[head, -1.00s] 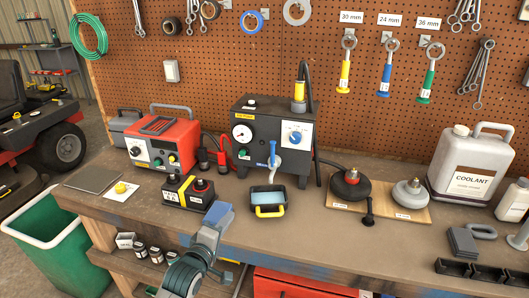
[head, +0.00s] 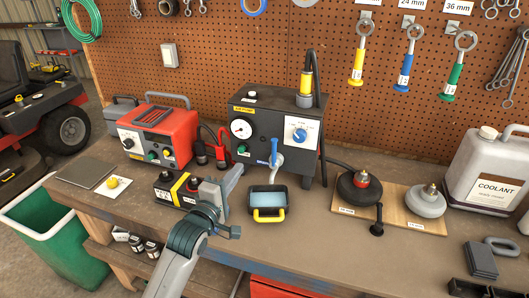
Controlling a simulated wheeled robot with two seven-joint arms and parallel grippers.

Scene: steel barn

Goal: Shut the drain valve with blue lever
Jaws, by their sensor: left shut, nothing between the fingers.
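The drain valve's blue lever (head: 273,150) stands upright on the lower front of the black pump unit (head: 250,125), above a pale curved spout (head: 277,166). A small black drip tray (head: 285,203) with bluish contents and a yellow handle sits on the bench below the spout. My left gripper (head: 229,183) is shut and empty, to the left of the tray and below and left of the lever, apart from the lever. It covers part of the battery's right side. My right gripper is out of view.
A black and yellow battery (head: 168,191) and a red charger (head: 155,137) stand left of the pump. Right are a board (head: 396,213) with two round fittings, a coolant jug (head: 492,172) and a dark block. The bench front right of the tray is fairly clear.

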